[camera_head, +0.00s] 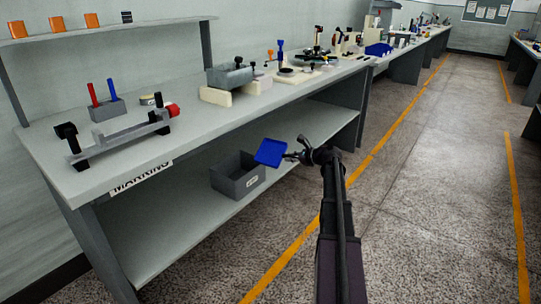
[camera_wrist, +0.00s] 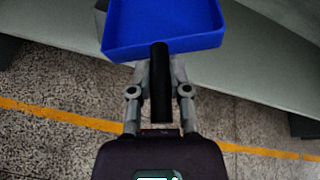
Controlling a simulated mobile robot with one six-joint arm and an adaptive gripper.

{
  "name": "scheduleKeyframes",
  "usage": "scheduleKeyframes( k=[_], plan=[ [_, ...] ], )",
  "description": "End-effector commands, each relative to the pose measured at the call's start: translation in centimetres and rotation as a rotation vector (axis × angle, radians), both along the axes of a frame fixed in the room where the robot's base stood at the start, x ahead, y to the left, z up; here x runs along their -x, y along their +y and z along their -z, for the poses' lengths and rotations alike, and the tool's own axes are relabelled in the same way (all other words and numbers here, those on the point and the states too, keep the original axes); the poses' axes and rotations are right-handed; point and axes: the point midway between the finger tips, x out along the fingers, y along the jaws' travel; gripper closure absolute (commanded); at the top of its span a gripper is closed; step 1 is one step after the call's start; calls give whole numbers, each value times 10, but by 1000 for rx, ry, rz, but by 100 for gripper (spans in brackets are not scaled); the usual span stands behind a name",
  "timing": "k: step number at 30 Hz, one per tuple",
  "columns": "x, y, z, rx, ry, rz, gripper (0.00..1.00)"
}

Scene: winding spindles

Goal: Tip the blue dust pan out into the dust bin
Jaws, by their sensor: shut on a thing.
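The blue dust pan (camera_head: 271,152) is held out in front of the bench's lower shelf, just above and to the right of the dust bin. In the wrist view the pan (camera_wrist: 163,42) fills the top middle, with its black handle (camera_wrist: 160,85) running down between the fingers. My gripper (camera_head: 301,154) is shut on that handle; the gripper also shows in the wrist view (camera_wrist: 160,95). The pan looks tilted in the head view. I cannot see any dust in the pan.
The bench top (camera_head: 190,125) above the bin carries a grey fixture with a red knob (camera_head: 125,130), a block with red and blue handles (camera_head: 108,105) and several other tools. The lower shelf (camera_head: 165,220) is otherwise clear. Open floor (camera_head: 420,200) lies to the right.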

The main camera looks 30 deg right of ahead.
Motion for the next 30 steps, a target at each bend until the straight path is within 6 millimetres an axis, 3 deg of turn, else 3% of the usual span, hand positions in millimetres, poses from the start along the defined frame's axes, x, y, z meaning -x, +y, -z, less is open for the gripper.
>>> scheduleKeyframes(
  k=[6, 15, 30],
  plan=[
    [-34, 21, 4, -214, 129, 71, 100],
    [-66, 45, 6, -421, 235, 154, 100],
    [-72, 51, 5, -461, 252, 171, 100]
  ],
)
